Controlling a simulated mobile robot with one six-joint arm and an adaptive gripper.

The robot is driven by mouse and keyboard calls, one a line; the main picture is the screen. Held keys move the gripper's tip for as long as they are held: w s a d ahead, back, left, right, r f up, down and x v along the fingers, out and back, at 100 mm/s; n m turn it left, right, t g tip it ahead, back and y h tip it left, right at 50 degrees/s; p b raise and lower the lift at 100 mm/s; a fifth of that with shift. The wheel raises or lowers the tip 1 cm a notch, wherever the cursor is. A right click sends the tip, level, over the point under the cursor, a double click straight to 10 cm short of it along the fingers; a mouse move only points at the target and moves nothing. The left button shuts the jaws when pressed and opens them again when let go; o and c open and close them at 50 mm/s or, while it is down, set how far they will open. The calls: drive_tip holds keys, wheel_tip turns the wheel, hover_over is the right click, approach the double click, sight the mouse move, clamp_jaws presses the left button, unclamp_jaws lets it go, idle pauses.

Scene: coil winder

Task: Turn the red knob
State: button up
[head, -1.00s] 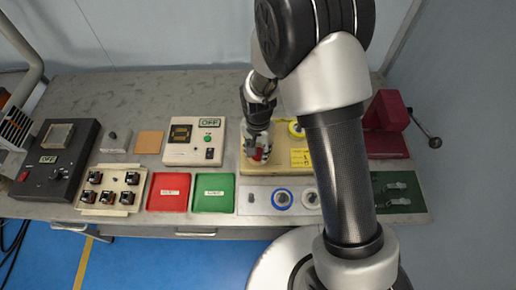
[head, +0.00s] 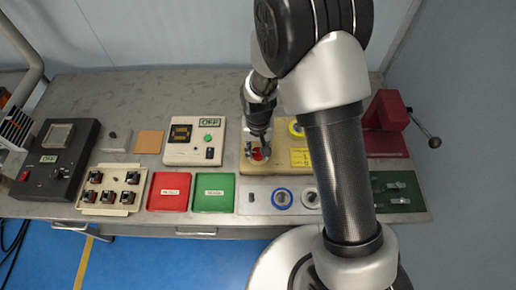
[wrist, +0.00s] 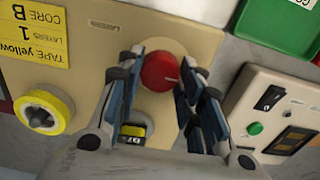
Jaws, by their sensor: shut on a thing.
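The red knob (head: 258,155) is on the beige panel (head: 285,180) in the middle of the bench, partly hidden by my fingers in the head view. In the wrist view the red knob (wrist: 160,72) is round, with a thin pale mark toward its right side. My gripper (wrist: 165,82) reaches over the panel with one finger on each side of the knob, shut on it. The small dark display (wrist: 132,131) of the panel shows between the fingers, partly covered.
A yellow spool (wrist: 43,112) and a yellow label (wrist: 33,35) are on the same panel. A beige control box (head: 195,141) with a green button stands to its left. Red (head: 168,192) and green (head: 213,193) trays lie in front. A dark red machine (head: 386,125) stands right.

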sight(258, 152)
drive_tip(key=o, duration=1.1)
drive_tip(key=shift+r, duration=0.1)
wheel_tip(258, 152, up, 12)
idle(0.4)
